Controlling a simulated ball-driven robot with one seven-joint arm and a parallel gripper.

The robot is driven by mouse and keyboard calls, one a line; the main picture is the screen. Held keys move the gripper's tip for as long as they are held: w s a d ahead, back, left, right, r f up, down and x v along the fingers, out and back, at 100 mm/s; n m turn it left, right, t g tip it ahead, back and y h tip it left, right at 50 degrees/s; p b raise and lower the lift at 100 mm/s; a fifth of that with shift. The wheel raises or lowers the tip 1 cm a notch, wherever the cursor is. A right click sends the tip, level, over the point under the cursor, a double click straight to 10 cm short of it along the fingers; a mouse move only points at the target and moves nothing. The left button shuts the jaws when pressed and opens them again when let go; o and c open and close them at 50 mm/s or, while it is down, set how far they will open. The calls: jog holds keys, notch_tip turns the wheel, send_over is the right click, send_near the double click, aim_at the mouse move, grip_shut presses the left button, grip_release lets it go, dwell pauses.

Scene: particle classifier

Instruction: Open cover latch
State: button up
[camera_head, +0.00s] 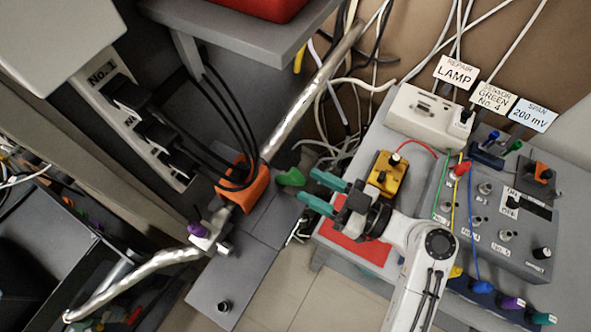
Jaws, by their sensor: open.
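My gripper (319,193) is in the middle of the view, with two teal fingers apart and nothing between them. Its fingers point left. A green lever-like piece (290,177) lies just left of the fingertips, apart from them as far as I can tell. An orange block (243,184) sits left of that piece, on the metal pipe, with black cables passing over it. A purple knob (196,229) stands on a pale fitting on the pipe, below left of the block. No part is clearly marked as the cover latch, so I cannot tell which one it is.
A silver pipe (305,105) crosses diagonally. A grey bench (375,120) at right carries a yellow device (385,174), a red mat (352,243), a white box (428,117) and a wired panel (505,230). A grey shelf (235,38) overhangs at the top.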

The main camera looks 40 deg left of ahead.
aim_at(295, 178)
jog(key=shift+p+x, duration=0.55)
jog(key=shift+x, duration=1.9)
jog(key=shift+c, duration=0.4)
grip_shut()
